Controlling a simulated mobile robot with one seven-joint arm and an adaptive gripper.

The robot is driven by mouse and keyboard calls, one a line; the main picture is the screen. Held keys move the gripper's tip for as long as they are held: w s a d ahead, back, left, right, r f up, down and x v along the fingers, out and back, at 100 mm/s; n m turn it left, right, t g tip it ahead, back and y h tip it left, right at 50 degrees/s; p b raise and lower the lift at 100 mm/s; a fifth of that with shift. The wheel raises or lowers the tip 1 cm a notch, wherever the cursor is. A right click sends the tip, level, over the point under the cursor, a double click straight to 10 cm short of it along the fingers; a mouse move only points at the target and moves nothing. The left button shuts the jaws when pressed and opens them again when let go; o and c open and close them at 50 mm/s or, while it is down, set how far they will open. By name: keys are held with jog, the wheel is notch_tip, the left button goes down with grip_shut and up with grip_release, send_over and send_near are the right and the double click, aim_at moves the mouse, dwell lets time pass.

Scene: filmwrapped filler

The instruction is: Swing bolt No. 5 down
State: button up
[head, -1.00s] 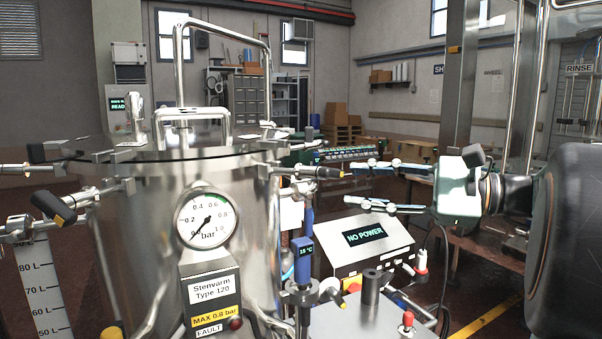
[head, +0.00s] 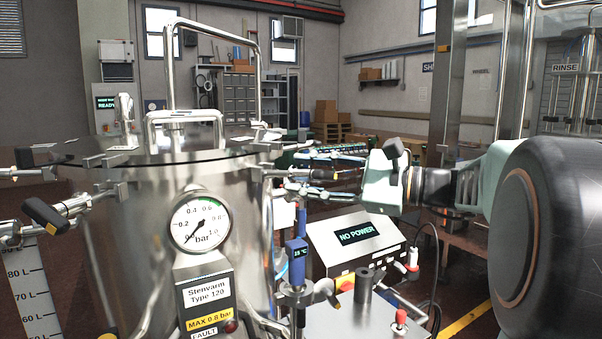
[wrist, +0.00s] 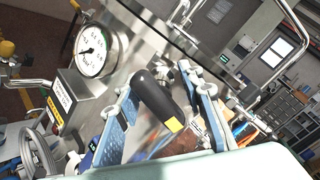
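A swing bolt with a black handle and yellow tip (wrist: 155,95) sticks out level from the vessel's right side, below the lid edge. I cannot read a number on it. My gripper (wrist: 157,80) is open, with one blue-padded finger on each side of the black handle. Gaps show between handle and fingers in the wrist view. In the head view my gripper (head: 300,170) reaches in from the right, and its fingers partly hide the handle. The steel vessel (head: 150,230) carries a dark round lid (head: 130,153).
More swing bolts show on the left side, one with a black and yellow handle (head: 45,215). A pressure gauge (head: 200,221) reads near zero. A blue probe (head: 297,255) stands below my fingers, beside a box showing NO POWER (head: 358,235). A tall handle (head: 258,60) rises above the lid.

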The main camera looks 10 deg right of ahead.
jog(key=shift+a, duration=0.1)
jog(key=shift+c, duration=0.5)
grip_shut()
jog(key=r+p, duration=0.1)
jog(key=p, duration=0.2)
jog(key=shift+w+r+g+h, duration=0.1)
jog(key=shift+g+h, duration=0.2)
jog(key=shift+h, duration=0.1)
jog(key=shift+o, duration=0.5)
grip_release()
